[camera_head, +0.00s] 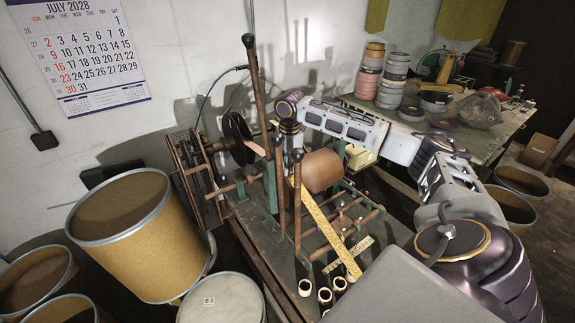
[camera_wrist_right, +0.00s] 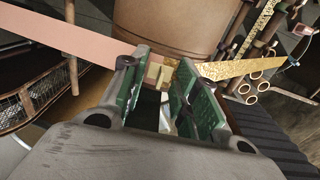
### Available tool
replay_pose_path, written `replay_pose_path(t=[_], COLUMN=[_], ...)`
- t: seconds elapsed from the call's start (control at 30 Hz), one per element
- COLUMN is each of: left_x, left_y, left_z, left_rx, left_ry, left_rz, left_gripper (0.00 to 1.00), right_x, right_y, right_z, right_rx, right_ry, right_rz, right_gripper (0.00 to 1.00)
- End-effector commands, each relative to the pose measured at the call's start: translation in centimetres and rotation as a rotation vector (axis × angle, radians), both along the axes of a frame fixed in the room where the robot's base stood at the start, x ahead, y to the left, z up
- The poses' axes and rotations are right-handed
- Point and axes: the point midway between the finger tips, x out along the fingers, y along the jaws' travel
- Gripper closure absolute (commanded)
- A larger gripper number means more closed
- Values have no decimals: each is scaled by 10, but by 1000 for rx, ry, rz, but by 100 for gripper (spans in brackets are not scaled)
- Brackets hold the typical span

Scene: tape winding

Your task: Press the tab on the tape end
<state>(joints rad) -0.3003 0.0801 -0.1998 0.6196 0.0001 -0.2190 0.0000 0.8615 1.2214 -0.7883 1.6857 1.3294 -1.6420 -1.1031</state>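A pink tape (camera_wrist_right: 60,50) runs in from the left to between my right fingertips in the wrist view. A yellow patterned tape (camera_wrist_right: 240,68) leaves on their right side. A small tan tab (camera_wrist_right: 154,73) shows at the tape end between the fingertips. My right gripper (camera_wrist_right: 160,80) has its green-padded fingers apart, around the tab; contact cannot be told. In the head view, my right gripper (camera_head: 286,136) is partly hidden behind posts at the winding frame. The yellow tape (camera_head: 328,230) slants down beside the brown roll (camera_head: 322,170). My left gripper is not in view.
Dark-knobbed posts (camera_head: 297,200) stand close to the gripper. A black reel (camera_head: 238,138) is on the left of the frame. Large drums (camera_head: 130,230) fill the lower left. Several short tubes (camera_head: 325,296) stand at the bench front. Stacked rolls (camera_head: 369,75) are on the rear table.

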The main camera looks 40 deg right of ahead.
Motion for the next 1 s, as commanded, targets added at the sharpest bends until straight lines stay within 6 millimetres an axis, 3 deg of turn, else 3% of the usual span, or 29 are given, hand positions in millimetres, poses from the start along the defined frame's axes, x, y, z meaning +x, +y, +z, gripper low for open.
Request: replay_pose_path(t=[0.37, 1.0], left_x=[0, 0], left_y=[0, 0], left_z=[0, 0], left_rx=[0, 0], left_ry=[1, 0], left_rz=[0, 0], left_gripper=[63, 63], right_x=[0, -6], right_y=[0, 1], right_z=[20, 107], right_rx=[1, 1], right_ry=[-3, -2], right_rz=[0, 0], right_gripper=[70, 70])
